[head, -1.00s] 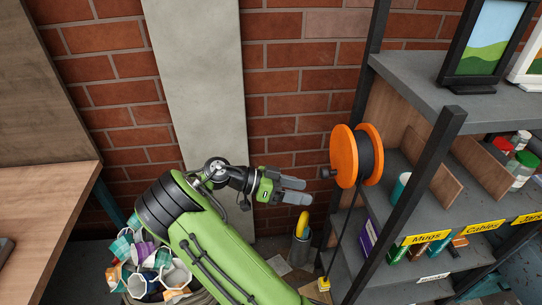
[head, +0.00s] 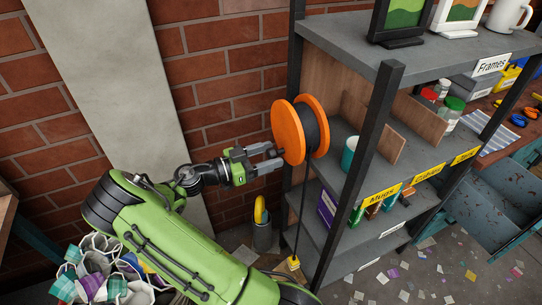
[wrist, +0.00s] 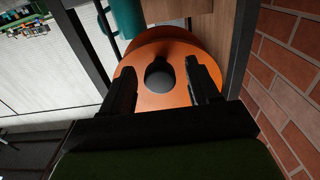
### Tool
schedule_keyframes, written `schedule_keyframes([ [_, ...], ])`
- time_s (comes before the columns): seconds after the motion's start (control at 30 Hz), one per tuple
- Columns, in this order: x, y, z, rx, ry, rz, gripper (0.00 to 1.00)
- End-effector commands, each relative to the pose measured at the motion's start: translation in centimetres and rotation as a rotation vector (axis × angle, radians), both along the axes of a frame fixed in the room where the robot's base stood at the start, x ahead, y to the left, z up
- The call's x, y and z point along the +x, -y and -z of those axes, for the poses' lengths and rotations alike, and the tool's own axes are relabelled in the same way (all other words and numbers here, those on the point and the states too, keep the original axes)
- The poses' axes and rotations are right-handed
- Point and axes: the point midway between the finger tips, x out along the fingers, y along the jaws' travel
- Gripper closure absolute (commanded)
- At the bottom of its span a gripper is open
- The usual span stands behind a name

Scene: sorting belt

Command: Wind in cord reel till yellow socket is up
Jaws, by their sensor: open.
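The cord reel (head: 288,133) has orange flanges and a dark drum, and is mounted at the left side of the shelf unit. Its black cord hangs down to the yellow socket (head: 293,263), which is low near the floor. My gripper (head: 279,158) is open at the reel's near orange face. In the wrist view the reel's orange disc (wrist: 170,50) fills the middle, with a dark round knob (wrist: 160,78) between my open fingers (wrist: 163,88). I cannot tell whether the fingers touch the knob.
The shelf unit's dark post (head: 358,165) stands right of the reel. A grey cylinder with a yellow item (head: 261,222) stands below my gripper. A basket of crumpled pieces (head: 100,270) is at lower left. A brick wall (head: 225,80) is behind.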

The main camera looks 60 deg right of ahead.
Motion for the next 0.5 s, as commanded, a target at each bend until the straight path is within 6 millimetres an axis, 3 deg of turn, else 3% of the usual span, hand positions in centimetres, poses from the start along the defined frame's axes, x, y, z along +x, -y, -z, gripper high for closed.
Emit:
schedule_keyframes([
  [0.1, -0.6, 0.92, 0.0, 0.001, -0.001, 0.001, 0.39],
  [0.37, -0.68, 1.09, -0.03, 0.001, -0.001, 0.0, 0.39],
  [0.5, -0.66, 1.07, -0.02, 0.001, -0.001, 0.0, 0.61],
])
